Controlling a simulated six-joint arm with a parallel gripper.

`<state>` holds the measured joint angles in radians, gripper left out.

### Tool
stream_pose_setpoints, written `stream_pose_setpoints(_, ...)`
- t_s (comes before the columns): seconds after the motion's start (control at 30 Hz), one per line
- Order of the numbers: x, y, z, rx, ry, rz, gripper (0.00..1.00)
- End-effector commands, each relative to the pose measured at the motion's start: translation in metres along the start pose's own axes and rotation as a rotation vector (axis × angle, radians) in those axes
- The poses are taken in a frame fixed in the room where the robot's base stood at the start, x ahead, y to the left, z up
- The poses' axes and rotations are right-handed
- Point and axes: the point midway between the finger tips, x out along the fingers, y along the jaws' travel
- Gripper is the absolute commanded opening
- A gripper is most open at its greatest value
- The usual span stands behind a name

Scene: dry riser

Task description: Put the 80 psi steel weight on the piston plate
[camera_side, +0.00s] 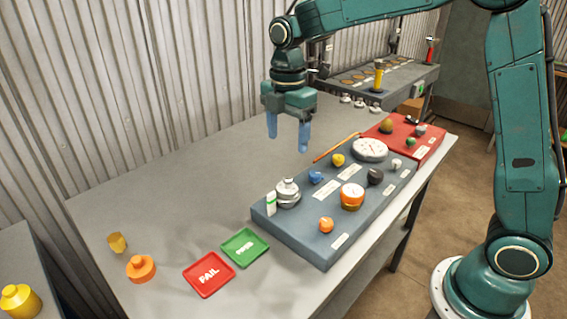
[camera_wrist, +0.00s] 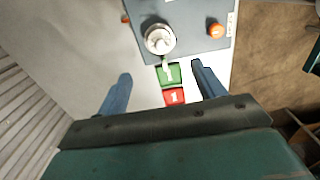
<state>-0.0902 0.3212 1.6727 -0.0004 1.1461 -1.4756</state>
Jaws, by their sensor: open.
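A silver, stepped round metal piece with a knob on top (camera_side: 287,193) stands at the near left end of the blue-grey panel. I cannot tell whether it is the steel weight, the piston plate or both together. It also shows in the wrist view (camera_wrist: 159,40), beyond the fingertips. No 80 psi marking is legible. My gripper (camera_side: 288,142) is open and empty, pointing down, high above the table behind the panel. In the wrist view its two blue fingers (camera_wrist: 160,80) are spread wide with nothing between them.
The panel (camera_side: 290,232) carries an orange-rimmed gauge (camera_side: 352,195), a white dial (camera_side: 370,150) and several coloured knobs. A green tray (camera_side: 243,248) and a red FAIL tray (camera_side: 208,275) lie in front. An orange weight-like piece (camera_side: 141,269) stands left. The table's back left is clear.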

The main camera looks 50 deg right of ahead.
Motion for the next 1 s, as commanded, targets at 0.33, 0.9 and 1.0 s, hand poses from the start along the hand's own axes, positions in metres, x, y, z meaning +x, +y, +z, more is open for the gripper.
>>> stream_pose_setpoints(0.33, -0.027, -0.031, 0.008, 0.186, 0.011, 0.063, 0.69)
stream_pose_setpoints(0.9, -0.072, -0.148, 0.029, 0.851, 0.128, 0.251, 0.69)
stream_pose_setpoints(1.0, -0.073, -0.169, 0.032, 0.968, 0.163, 0.281, 0.69)
